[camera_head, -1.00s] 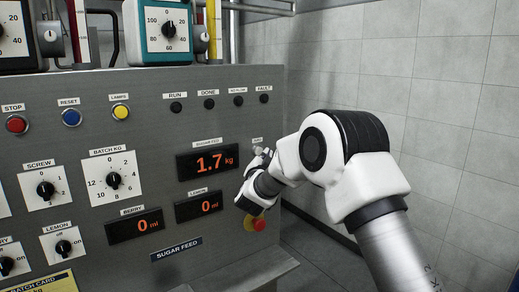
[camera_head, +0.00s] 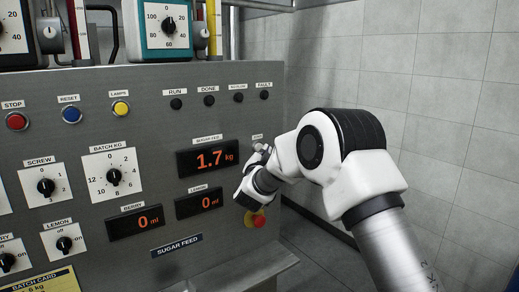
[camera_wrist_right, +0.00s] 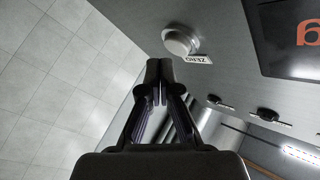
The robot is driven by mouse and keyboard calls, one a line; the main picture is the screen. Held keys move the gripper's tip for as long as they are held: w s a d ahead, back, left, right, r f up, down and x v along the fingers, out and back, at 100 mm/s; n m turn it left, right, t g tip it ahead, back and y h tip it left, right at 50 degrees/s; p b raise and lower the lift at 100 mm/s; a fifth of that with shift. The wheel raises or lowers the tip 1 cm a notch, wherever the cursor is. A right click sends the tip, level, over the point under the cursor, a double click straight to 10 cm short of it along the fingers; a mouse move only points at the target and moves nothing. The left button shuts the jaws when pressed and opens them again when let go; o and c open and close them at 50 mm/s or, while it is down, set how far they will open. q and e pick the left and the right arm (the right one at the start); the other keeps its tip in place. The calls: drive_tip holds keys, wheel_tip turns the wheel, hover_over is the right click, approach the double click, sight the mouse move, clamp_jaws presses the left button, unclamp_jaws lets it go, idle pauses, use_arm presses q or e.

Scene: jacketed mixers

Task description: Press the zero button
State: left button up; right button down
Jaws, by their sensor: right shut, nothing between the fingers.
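The zero button is a pale round knob (camera_wrist_right: 180,41) on the grey panel, beside its ZERO label, at the top middle of the right wrist view. In the head view, the label shows just right of the sugar feed display, but my right gripper partly hides the button. My right gripper (camera_wrist_right: 158,70) is shut and empty. Its fingertips are just below and left of the button in the wrist view; I cannot tell whether they touch it. My left gripper is not in view.
The sugar feed display (camera_head: 208,160) reads 1.7 kg, left of the gripper. A red button on a yellow base (camera_head: 258,221) sits below my right wrist. Several dark lamps (camera_head: 209,100) line the panel above. A tiled wall (camera_head: 440,70) stands to the right.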

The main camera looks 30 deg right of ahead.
drive_tip(key=shift+w, duration=0.1)
idle(0.4)
drive_tip(key=shift+w, duration=0.35)
drive_tip(key=shift+w, duration=0.4)
idle(0.6)
drive_tip(key=shift+s, duration=0.15)
drive_tip(key=shift+s+b, duration=0.4)
drive_tip(key=shift+s, duration=0.3)
